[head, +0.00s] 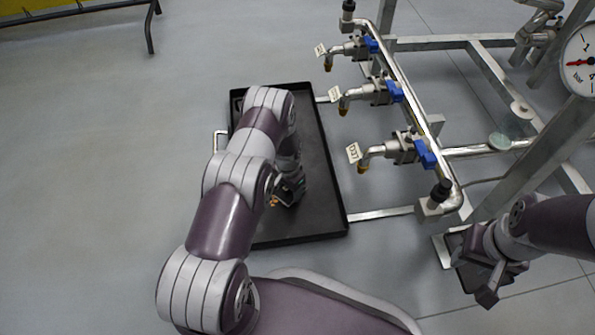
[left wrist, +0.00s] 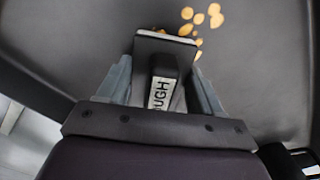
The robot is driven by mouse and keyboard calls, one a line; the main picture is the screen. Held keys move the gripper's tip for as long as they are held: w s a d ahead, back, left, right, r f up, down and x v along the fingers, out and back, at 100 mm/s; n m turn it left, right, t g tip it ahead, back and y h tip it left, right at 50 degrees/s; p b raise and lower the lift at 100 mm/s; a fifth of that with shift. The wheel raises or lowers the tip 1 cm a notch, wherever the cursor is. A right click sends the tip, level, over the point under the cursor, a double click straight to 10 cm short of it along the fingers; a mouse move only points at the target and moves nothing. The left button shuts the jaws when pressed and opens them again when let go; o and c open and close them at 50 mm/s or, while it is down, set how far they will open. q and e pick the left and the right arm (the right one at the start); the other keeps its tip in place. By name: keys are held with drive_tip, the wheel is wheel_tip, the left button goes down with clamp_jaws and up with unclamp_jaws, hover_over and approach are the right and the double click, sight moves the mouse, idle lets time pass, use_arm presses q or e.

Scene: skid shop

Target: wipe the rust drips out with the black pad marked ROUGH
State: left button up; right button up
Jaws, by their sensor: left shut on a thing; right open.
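The black pad (left wrist: 166,57) is in the left wrist view, with a white label on its handle whose visible letters read "OUGH". My left gripper (left wrist: 165,75) is shut on the pad's handle. In the head view my left gripper (head: 289,188) is low over the black tray (head: 321,181), and my arm hides much of the tray. Orange-brown rust drips (left wrist: 200,15) show on the tray floor just beyond the pad's far edge. A small orange patch (head: 274,202) shows beside the gripper in the head view. My right gripper (head: 490,285) is open at the lower right, away from the tray.
A metal pipe rack with several blue-handled valves (head: 396,91) and tagged spouts stands right of the tray. A pressure gauge (head: 580,62) is at the upper right. A yellow bench (head: 40,15) is at the upper left. The grey floor left of the tray is clear.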

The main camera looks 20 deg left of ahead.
use_arm(q)
drive_tip(key=shift+w+d, duration=0.2)
drive_tip(key=shift+d, duration=0.15)
wheel_tip(320, 180, up, 2)
drive_tip(key=shift+p, duration=0.9)
drive_tip(key=shift+r+p, duration=2.25)
drive_tip(key=shift+r, duration=0.45)
